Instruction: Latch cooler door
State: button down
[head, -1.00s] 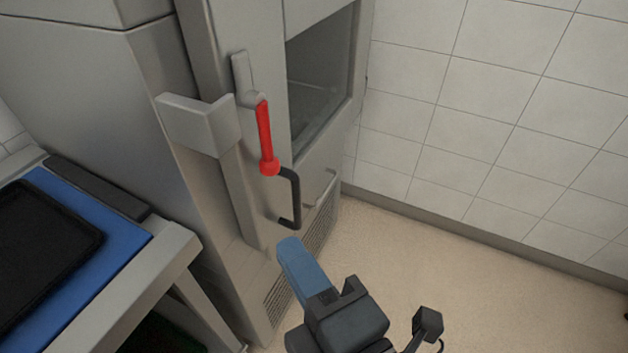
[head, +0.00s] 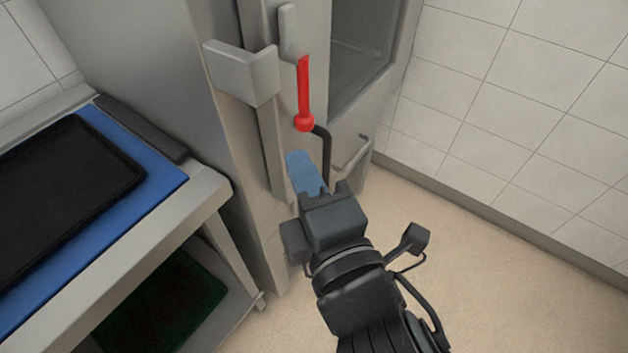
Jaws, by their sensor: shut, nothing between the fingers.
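The cooler (head: 285,215) is a tall grey cabinet with a dark window (head: 365,45) in its door. A red latch lever (head: 305,90) with a round lower end hangs near upright on the front. A black bar handle (head: 327,155) is just below it to the right. A grey bracket (head: 240,72) juts out to the left of the lever. My gripper (head: 303,165) has blue fingers, shut and empty. Its tips are just below the red lever's round end, to the left of the black handle. I cannot tell whether they touch the cooler front.
A metal table (head: 205,195) with a blue surface (head: 165,185) and a black tray (head: 70,190) stands at the left. A dark green item (head: 165,300) lies on its lower shelf. The floor (head: 480,290) at the right is clear, up to a tiled wall (head: 540,120).

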aim_at(305, 127)
jog(key=shift+w+d+p, duration=0.15)
jog(key=shift+w+p, duration=0.8)
jog(key=shift+w, duration=3.1)
jog(key=shift+d, duration=0.1)
